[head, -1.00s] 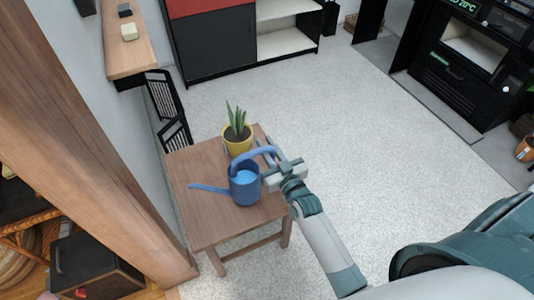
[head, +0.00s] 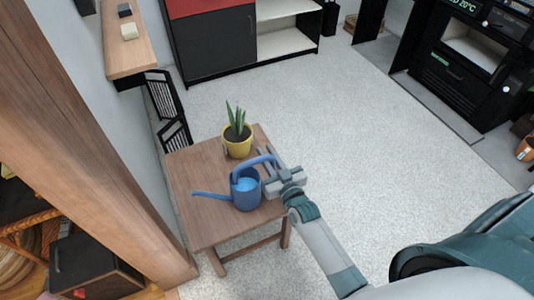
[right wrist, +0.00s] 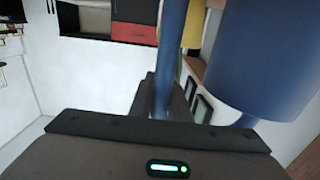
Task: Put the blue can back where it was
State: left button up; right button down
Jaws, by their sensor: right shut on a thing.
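The blue can is a watering can (head: 247,192) with a long spout to the left and an arched handle on its right. It is upright at the right part of a small wooden table (head: 200,232). I cannot tell whether its base touches the tabletop. My right gripper (head: 270,161) is shut on the handle, at the can's right side. In the right wrist view the can's body (right wrist: 268,55) fills the upper right, and its handle (right wrist: 170,60) runs down between the jaws; the fingertips are not clear there. My left gripper is not in view.
A yellow pot with a green plant (head: 238,146) stands at the table's back edge, close behind the can. The table's left and front parts are bare. A wooden wall edge (head: 120,190) rises left of the table. Open floor lies to the right.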

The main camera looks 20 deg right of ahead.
jog(key=c, duration=1.7)
grip_release()
jog(key=shift+f, duration=0.1)
jog(key=shift+o, duration=0.2)
jog(key=s, duration=1.2)
jog(key=shift+d, duration=0.2)
